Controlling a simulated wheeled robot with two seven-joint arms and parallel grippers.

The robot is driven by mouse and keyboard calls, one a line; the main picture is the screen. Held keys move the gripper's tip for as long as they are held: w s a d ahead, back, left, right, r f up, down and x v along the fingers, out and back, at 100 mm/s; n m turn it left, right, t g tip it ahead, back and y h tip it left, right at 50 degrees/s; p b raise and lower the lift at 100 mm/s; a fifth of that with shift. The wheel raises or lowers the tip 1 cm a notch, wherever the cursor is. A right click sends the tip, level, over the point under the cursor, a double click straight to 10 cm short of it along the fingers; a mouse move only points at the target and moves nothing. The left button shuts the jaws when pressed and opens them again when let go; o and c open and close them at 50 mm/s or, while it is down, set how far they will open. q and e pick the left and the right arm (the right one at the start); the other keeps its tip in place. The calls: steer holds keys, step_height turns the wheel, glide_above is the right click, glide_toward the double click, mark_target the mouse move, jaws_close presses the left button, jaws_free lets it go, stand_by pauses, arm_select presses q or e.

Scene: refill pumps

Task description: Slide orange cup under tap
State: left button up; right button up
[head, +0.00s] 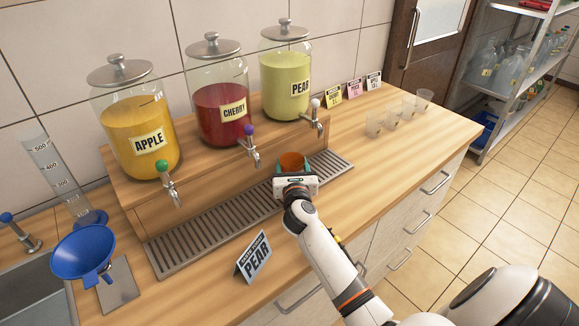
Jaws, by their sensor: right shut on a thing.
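The orange cup (292,160) is on or just above the right part of the drip tray (222,229), mostly hidden behind my right gripper. My right gripper (294,174) is shut on the orange cup from the front. The cup is below and a little left of the tap with the white knob (316,107), which belongs to the pear dispenser (287,85). The cherry dispenser (221,112) has a tap with a purple knob (249,131). The apple dispenser (137,125) has a tap with a green knob (162,167). My left gripper is not in view.
A standing pear card (254,259) is in front of the tray. A blue funnel (83,253) and a measuring cylinder (62,178) stand at the left by the sink. Several clear cups (392,117) and small cards (354,90) are at the right. The counter's front right is clear.

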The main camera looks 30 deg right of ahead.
steer(key=shift+w+d+p, duration=0.1)
steer(key=shift+d+p, duration=0.3)
steer(key=shift+d, duration=1.85)
steer(key=shift+w+d, duration=0.2)
steer(key=shift+d, duration=2.45)
steer(key=o, duration=1)
steer(key=v, duration=1.2)
steer(key=shift+f, duration=0.1)
steer(key=shift+f, duration=0.1)
